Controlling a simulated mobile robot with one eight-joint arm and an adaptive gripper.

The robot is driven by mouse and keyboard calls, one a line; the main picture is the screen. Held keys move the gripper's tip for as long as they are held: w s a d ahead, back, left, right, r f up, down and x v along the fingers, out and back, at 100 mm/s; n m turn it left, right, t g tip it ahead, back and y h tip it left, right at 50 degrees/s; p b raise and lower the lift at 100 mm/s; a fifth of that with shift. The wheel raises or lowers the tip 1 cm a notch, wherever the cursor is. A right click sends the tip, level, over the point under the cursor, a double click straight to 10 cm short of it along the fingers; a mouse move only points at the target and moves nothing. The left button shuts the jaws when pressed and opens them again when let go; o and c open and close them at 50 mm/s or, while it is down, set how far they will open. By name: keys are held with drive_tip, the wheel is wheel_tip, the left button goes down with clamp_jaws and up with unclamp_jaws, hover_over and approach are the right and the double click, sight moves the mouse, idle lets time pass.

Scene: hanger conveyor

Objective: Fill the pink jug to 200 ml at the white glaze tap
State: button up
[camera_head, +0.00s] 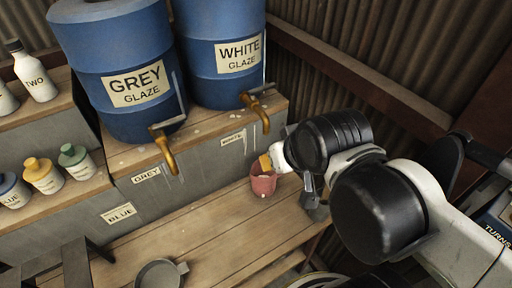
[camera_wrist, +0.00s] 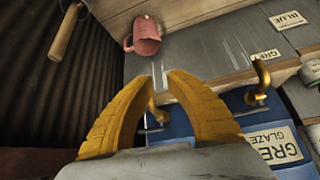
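The pink jug (camera_head: 263,184) stands on the wooden bench below and near the white glaze tap (camera_head: 258,112). It also shows in the wrist view (camera_wrist: 145,36), beyond my fingertips and apart from them. I cannot tell how much is in it. My gripper (camera_head: 266,163) is just above and behind the jug in the head view, partly hidden by my wrist. In the wrist view its two yellow fingers (camera_wrist: 164,82) are apart with nothing held. A brass tap (camera_wrist: 158,112) shows between the fingers, its lever partly hidden. The white glaze barrel (camera_head: 222,55) stands behind the tap.
The grey glaze barrel (camera_head: 122,75) and its tap (camera_head: 164,148) are to the left. Several small bottles (camera_head: 43,175) stand on the left shelf. A grey pan (camera_head: 159,273) lies at the front. The bench (camera_head: 205,225) between pan and jug is clear.

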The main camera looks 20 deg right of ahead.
drive_tip(key=o, duration=1.7)
drive_tip(key=w+r+p, duration=0.1)
drive_tip(key=r, duration=0.1)
drive_tip(key=w+r+p, duration=0.1)
drive_tip(key=r+p, duration=0.1)
drive_tip(key=w+d+r+p, duration=0.1)
drive_tip(key=w+r, duration=0.1)
drive_tip(key=shift+c, duration=0.2)
wheel_tip(320, 180, up, 7)
drive_tip(key=n+g+p, duration=0.2)
drive_tip(key=g+p, duration=0.1)
drive_tip(key=p, duration=0.9)
hover_over(263, 87)
drive_tip(key=s, duration=0.4)
drive_tip(key=shift+y, duration=0.4)
drive_tip(key=x, duration=0.3)
drive_tip(key=b+x, duration=0.1)
drive_tip(key=x, duration=0.3)
drive_tip(key=b+x, duration=0.1)
drive_tip(key=x, duration=0.3)
drive_tip(key=shift+w+d, duration=0.15)
drive_tip(key=shift+d, duration=0.2)
drive_tip(key=shift+t, duration=0.3)
drive_tip(key=c, duration=1.4)
